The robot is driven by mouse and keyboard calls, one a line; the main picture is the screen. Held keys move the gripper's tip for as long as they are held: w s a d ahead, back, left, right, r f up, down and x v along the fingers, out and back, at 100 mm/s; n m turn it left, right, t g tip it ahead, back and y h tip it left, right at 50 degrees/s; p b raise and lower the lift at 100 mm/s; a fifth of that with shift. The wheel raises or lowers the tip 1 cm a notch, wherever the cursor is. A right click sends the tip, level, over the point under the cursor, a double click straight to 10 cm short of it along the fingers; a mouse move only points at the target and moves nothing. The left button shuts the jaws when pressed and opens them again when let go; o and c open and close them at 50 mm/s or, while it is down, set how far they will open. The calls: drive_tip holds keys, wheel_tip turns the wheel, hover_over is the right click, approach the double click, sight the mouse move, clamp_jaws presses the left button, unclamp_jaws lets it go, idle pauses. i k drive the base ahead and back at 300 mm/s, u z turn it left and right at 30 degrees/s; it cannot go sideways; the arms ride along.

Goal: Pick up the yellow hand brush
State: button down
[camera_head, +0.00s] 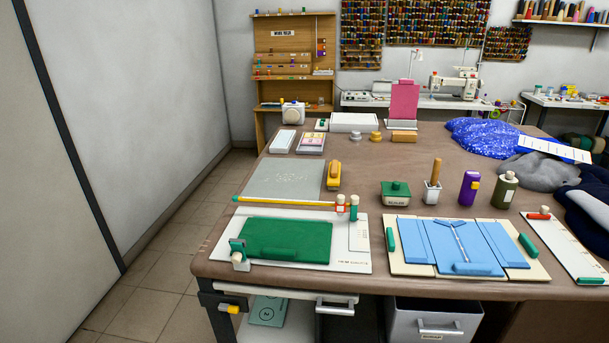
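A yellow block-shaped thing with a dark edge (333,175), which looks like the yellow hand brush, lies on the brown work table (420,147). It is left of the table's middle, beside the right edge of a grey flat panel (283,178) and behind a long yellow rod. Its underside is hidden. My gripper is not in view, so its distance from the brush does not show.
In front of the brush lie a yellow rod (285,202) and a white board with a green pad (285,240). To its right stand a green-topped block (396,193), a wooden-handled tool (433,182) and bottles (506,190). Tiled floor (150,270) is clear at left.

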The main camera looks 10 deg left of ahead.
sight(333, 183)
drive_tip(key=u, duration=0.1)
drive_tip(key=i, duration=2.35)
drive_tip(key=u, duration=0.4)
